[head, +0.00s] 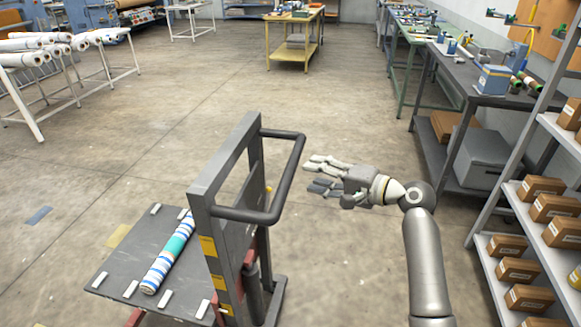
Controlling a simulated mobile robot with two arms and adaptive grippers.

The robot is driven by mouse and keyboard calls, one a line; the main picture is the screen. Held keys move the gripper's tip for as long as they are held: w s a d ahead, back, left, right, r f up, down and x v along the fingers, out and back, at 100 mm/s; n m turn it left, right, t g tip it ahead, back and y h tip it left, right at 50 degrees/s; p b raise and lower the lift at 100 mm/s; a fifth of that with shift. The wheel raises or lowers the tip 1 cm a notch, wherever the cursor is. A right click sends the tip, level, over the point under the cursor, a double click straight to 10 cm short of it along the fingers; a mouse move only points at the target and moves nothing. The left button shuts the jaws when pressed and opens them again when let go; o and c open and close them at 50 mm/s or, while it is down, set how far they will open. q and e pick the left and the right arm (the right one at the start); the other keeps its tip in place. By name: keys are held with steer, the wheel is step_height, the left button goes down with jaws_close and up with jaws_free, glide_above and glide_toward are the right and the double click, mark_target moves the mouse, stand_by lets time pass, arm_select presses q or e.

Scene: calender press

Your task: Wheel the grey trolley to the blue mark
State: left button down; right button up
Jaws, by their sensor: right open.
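The grey trolley (232,170) stands left of my right gripper, with a dark upright frame, a push handle (286,180) and a low platform on its left side. A striped roll (168,250) lies on the platform among several small white blocks. The blue mark (38,216) is a small flat patch on the floor at the far left, beyond the platform. My right gripper (312,176) is open and empty. Its fingers point at the handle, just right of it with a small gap in the picture. My left gripper is not in view.
A yellow floor mark (119,236) shows beside the platform's left edge. White racks with rolls (40,105) stand at the upper left. A dark workbench (470,95) and a shelf of brown boxes (535,220) line the right. The middle floor is clear, up to a yellow table (294,54).

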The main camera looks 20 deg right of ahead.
mark_target(290, 169)
steer(key=p+x, duration=0.1)
steer(key=x, duration=0.7)
steer(key=shift+w+a, duration=0.15)
steer(key=shift+a, duration=0.05)
steer(key=shift+f, duration=0.1)
jaws_close()
